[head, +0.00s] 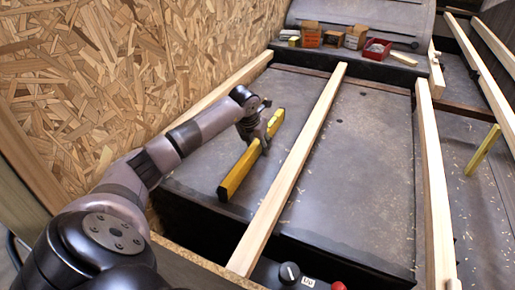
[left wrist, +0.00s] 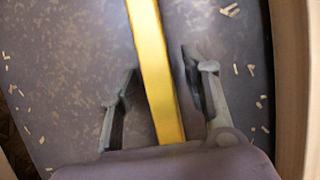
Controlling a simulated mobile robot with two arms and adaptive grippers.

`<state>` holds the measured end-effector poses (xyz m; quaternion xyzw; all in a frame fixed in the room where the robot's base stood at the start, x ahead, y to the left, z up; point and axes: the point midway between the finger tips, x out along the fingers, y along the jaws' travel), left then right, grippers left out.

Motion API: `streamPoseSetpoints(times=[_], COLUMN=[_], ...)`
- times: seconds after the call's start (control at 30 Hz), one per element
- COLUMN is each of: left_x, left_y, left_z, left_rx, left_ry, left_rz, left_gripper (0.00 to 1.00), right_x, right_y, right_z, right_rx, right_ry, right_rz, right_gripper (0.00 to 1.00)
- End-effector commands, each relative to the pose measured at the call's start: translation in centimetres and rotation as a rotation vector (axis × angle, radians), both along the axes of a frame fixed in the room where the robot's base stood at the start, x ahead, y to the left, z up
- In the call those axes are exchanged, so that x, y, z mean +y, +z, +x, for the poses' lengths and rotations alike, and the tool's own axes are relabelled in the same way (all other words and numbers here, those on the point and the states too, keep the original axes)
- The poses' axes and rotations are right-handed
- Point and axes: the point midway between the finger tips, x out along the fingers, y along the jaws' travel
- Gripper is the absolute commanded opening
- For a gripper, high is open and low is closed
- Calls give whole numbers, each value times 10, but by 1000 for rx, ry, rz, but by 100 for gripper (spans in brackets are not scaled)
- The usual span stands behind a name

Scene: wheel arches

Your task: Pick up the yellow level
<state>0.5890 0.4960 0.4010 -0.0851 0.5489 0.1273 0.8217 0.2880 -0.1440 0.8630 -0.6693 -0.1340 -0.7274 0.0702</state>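The yellow level (head: 240,170) lies on the dark metal surface, between the chipboard wall and a long timber batten. My left gripper (head: 262,130) is over the far half of the level. In the left wrist view, the level (left wrist: 156,75) runs between the two fingers of my left gripper (left wrist: 163,66). The fingers are apart, with a gap visible on both sides of the level. The fingers hide part of the level in the head view. My right gripper is not in view.
A timber batten (head: 290,180) lies just right of the level. The chipboard wall (head: 110,70) stands to the left. Small boxes (head: 333,38) and a red tray (head: 377,49) are at the back. Another yellow bar (head: 482,150) is at the far right. Wood chips are scattered about.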

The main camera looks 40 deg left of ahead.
Motion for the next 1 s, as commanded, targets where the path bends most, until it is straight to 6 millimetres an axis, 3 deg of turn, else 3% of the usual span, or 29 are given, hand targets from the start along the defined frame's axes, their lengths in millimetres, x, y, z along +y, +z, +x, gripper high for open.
streamPoseSetpoints(times=[0.6,1.0], left_x=[0,0], left_y=[0,1], left_z=[0,0], left_rx=[1,-2], left_ry=[0,0], left_rz=[0,1], left_gripper=[0,0], right_x=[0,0], right_y=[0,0], right_z=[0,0], right_rx=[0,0], right_ry=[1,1], right_rz=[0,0], right_gripper=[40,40])
